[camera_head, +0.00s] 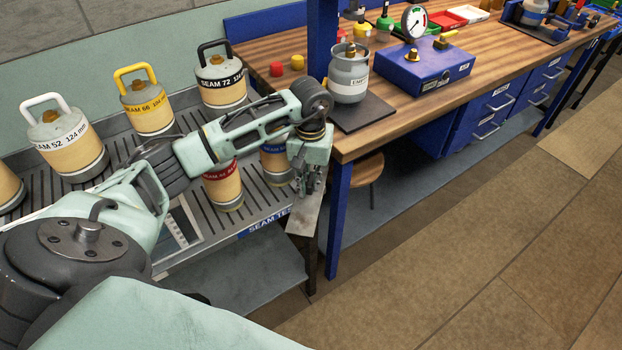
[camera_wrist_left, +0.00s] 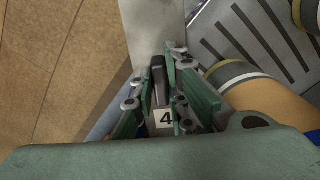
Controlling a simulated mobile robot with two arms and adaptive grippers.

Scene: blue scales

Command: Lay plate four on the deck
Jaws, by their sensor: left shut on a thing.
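My left gripper (camera_head: 311,186) points down at the right end of the slatted grey metal bench top (camera_head: 262,212). In the left wrist view its green-padded fingers (camera_wrist_left: 172,78) are shut on a narrow dark piece with a white label reading 4, plate four (camera_wrist_left: 164,118). I cannot tell which surface is called the deck. My right gripper is out of view.
Several cream canisters with labels, such as the black-handled one (camera_head: 221,80), stand on the slatted top. One canister (camera_wrist_left: 262,95) is close beside the fingers. A wooden workbench (camera_head: 300,100) holds a grey canister (camera_head: 348,85) and a blue gauge box (camera_head: 424,72). The right floor is clear.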

